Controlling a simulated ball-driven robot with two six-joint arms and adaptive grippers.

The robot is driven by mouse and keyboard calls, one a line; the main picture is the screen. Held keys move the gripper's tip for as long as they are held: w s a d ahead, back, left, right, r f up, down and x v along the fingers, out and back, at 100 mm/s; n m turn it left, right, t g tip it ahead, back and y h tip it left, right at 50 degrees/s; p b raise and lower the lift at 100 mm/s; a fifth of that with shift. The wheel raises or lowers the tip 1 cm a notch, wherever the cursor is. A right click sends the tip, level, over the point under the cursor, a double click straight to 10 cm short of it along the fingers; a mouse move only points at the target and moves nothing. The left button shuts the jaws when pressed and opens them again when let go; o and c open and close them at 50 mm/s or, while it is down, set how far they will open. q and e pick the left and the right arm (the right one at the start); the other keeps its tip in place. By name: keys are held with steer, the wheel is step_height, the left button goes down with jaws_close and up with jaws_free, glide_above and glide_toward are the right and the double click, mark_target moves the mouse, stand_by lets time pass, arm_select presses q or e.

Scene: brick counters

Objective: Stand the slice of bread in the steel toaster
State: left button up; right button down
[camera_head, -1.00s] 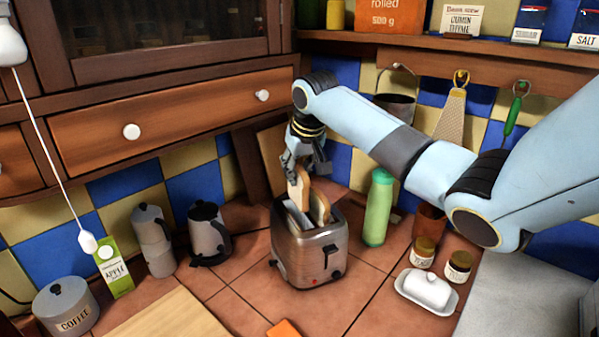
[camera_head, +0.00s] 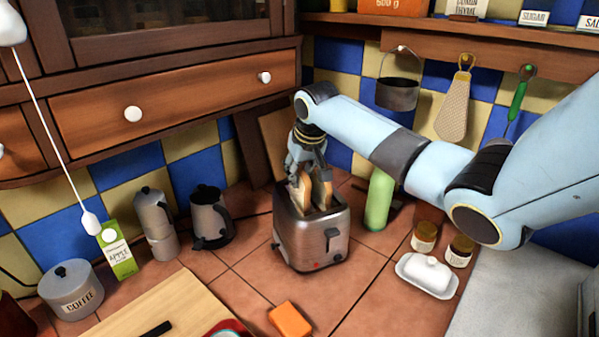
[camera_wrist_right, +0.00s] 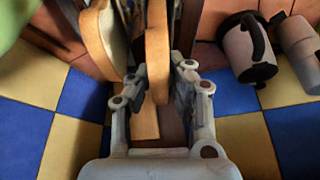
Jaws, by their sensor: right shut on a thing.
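The steel toaster (camera_head: 300,240) stands upright on the tiled counter, its lever on the front end. My right gripper (camera_head: 303,172) is above the toaster's left slot, shut on a slice of bread (camera_head: 304,195). The held slice (camera_wrist_right: 158,45) shows upright between the fingers (camera_wrist_right: 160,85) in the right wrist view. Its lower edge is hidden at the slot, so I cannot tell how deep it sits. A second slice (camera_head: 322,188) stands in the other slot, and it also shows beside the held one in the wrist view (camera_wrist_right: 97,38). My left gripper is out of view.
A green bottle (camera_head: 378,202) stands close to the toaster's right, with jars (camera_head: 424,237) and a butter dish (camera_head: 428,274) further right. A kettle (camera_head: 210,220) and moka pot (camera_head: 156,225) stand left. An orange block (camera_head: 289,320) lies in front. Tiles between are clear.

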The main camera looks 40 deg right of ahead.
steer(key=c, duration=1.2)
jaws_free()
steer(key=v, duration=1.2)
